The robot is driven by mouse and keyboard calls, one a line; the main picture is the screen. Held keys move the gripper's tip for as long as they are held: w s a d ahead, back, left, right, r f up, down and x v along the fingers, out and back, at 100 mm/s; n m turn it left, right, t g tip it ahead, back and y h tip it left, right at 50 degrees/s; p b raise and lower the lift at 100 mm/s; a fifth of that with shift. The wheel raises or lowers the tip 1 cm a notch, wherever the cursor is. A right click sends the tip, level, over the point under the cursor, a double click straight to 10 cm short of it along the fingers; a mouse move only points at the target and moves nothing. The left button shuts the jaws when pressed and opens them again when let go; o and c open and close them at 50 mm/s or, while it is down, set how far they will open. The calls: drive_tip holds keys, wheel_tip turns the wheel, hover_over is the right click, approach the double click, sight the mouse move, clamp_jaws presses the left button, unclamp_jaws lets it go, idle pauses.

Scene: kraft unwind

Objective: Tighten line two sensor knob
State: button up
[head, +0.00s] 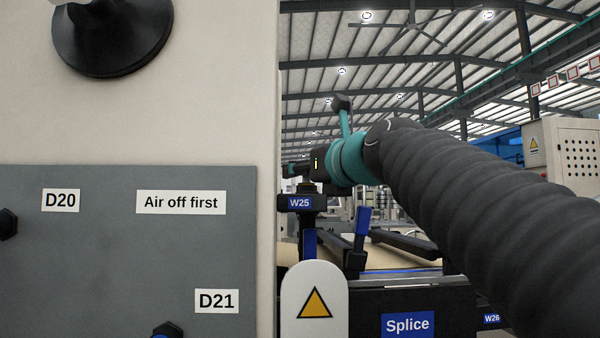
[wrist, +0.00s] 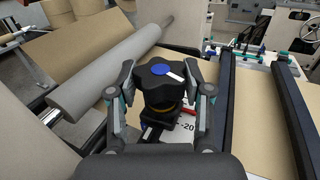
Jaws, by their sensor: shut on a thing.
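The sensor knob (wrist: 155,88) is a black lobed knob with a blue cap and a white pointer mark. In the wrist view the pointer runs toward the lower right. My gripper (wrist: 163,97) has one finger on each side of the knob and is shut on it. A yellowish ring shows under the knob, above a black block. A white scale plate (wrist: 187,126) with a red mark lies below, partly hidden; "-20" can be read. In the head view my gripper (head: 297,169) is above a "W25" label (head: 300,203); its fingertips and the knob cannot be made out there.
A grey roller (wrist: 105,80) and brown kraft web (wrist: 250,120) lie around the knob, with dark rails (wrist: 292,110) at right. In the head view a cabinet with a grey panel (head: 110,260) fills the left. A "Splice" sign (head: 408,324) and warning plate (head: 314,275) stand below my arm.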

drive_tip(key=shift+s+r, duration=0.15)
drive_tip(key=shift+r, duration=0.15)
drive_tip(key=o, duration=1.2)
drive_tip(key=shift+f, duration=0.15)
drive_tip(key=v, duration=1.2)
drive_tip(key=shift+f, duration=0.1)
